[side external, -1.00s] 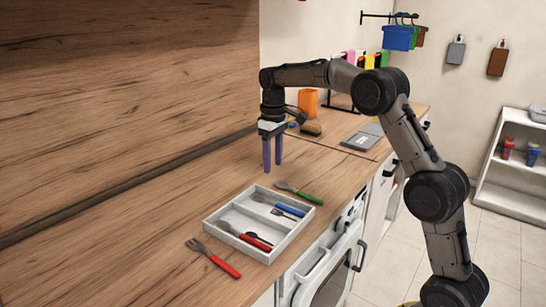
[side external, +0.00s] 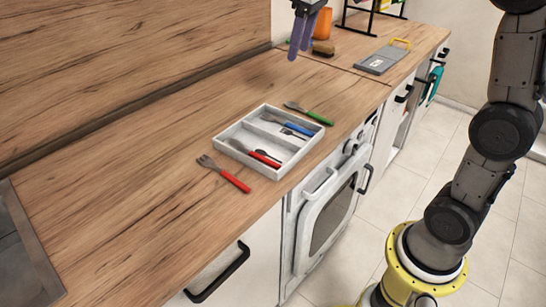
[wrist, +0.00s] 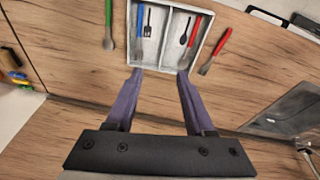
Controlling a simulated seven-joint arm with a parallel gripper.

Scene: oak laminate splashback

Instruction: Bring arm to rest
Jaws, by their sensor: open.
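My gripper (side external: 301,33) is at the top of the side view, above the worktop, with its purple fingers pointing down. In the wrist view my gripper (wrist: 158,75) shows its two fingers apart with nothing between them. The arm's upper part is cut off by the top edge of the side view. A white cutlery tray (side external: 228,142) sits on the wooden worktop, apart from the gripper. It holds red-handled and blue-handled cutlery and small dark pieces.
A red-handled fork (side external: 224,174) lies left of the tray and a green-handled piece (side external: 308,113) lies behind it. A grey board (side external: 384,58), a brown item (side external: 323,48) and an orange container (side external: 323,24) stand further back.

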